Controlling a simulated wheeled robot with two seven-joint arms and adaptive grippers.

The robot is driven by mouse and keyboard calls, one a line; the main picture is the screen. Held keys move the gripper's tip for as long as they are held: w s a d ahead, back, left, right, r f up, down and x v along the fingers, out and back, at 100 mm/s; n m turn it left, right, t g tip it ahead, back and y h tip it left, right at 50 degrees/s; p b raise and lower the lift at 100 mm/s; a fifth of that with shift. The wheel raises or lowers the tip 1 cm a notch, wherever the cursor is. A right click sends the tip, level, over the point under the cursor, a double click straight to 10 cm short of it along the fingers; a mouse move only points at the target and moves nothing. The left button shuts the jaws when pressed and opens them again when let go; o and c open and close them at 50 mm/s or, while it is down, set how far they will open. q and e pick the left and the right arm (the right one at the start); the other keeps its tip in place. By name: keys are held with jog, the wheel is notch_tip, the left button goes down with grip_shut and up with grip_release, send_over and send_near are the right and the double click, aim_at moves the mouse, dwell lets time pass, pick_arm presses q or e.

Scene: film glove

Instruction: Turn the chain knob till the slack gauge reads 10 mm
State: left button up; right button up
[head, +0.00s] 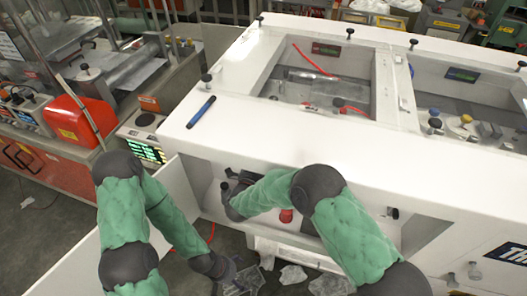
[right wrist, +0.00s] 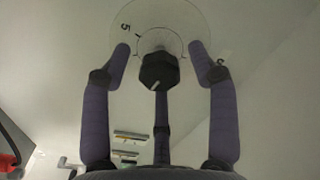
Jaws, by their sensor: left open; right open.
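The chain knob (right wrist: 158,72), a black faceted knob with a pale line on its face, shows in the right wrist view. A pale round plate (right wrist: 180,16) behind it bears a 5 and another mark too blurred to read. My right gripper (right wrist: 159,52) is open, one finger on each side of the knob, with visible gaps. In the head view, my right arm reaches into the white machine's front opening, and its gripper is mostly hidden. My left gripper (head: 238,276) is open and empty, low before the machine. I cannot identify the slack gauge or its reading.
The white machine (head: 250,130) has an open door (head: 95,262) at left. A blue pen (head: 201,111) lies on its top. A red object (head: 286,215) sits in the opening near my right arm. Crumpled clear film (head: 292,274) lies on the floor below.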

jog(key=shift+w+d, duration=0.2)
jog(key=shift+w, duration=0.3)
jog(key=c, duration=1.2)
jog(key=shift+o, duration=0.2)
jog(key=shift+n, duration=0.4)
jog(key=o, duration=1.2)
jog(key=shift+c, duration=0.2)
jog(key=shift+s, duration=0.1)
